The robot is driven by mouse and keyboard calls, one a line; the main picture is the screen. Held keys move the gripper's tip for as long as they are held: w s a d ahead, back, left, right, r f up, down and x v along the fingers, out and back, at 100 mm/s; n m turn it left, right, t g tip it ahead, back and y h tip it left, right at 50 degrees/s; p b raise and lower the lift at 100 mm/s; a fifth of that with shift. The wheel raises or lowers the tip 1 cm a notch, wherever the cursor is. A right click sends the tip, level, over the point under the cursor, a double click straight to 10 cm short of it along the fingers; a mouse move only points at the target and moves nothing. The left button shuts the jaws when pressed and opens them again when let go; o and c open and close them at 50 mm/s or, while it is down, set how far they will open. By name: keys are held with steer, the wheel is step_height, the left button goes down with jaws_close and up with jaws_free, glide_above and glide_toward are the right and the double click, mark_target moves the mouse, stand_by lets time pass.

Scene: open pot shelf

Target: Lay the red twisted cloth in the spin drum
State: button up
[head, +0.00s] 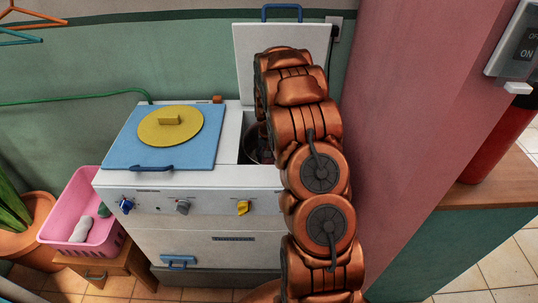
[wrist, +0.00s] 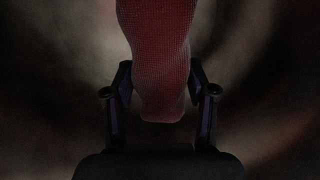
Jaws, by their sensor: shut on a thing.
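The red twisted cloth (wrist: 155,42) fills the upper middle of the wrist view, with a fine woven texture. My gripper (wrist: 160,92) is shut on it, one finger on each side, and the cloth's rounded lower end shows between the fingers. Around them the wrist view is dark and blurred, like a curved inner wall. In the head view my arm reaches down into the spin drum (head: 253,154), the opening on the right of the white washing machine (head: 200,230). My arm hides most of that opening, the gripper and the cloth there. I cannot tell whether the cloth touches the drum's bottom.
The drum's white lid (head: 246,60) stands raised against the wall. A blue cover (head: 120,150) with a yellow disc (head: 170,133) closes the left side. A pink column (head: 400,130) stands close on the right. A pink basket (head: 75,230) is at the lower left.

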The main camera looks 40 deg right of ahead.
steer(key=shift+f, duration=0.3)
steer(key=o, duration=1.4)
step_height(320, 180, up, 12)
steer(key=shift+f, duration=0.25)
steer(key=shift+r, duration=0.3)
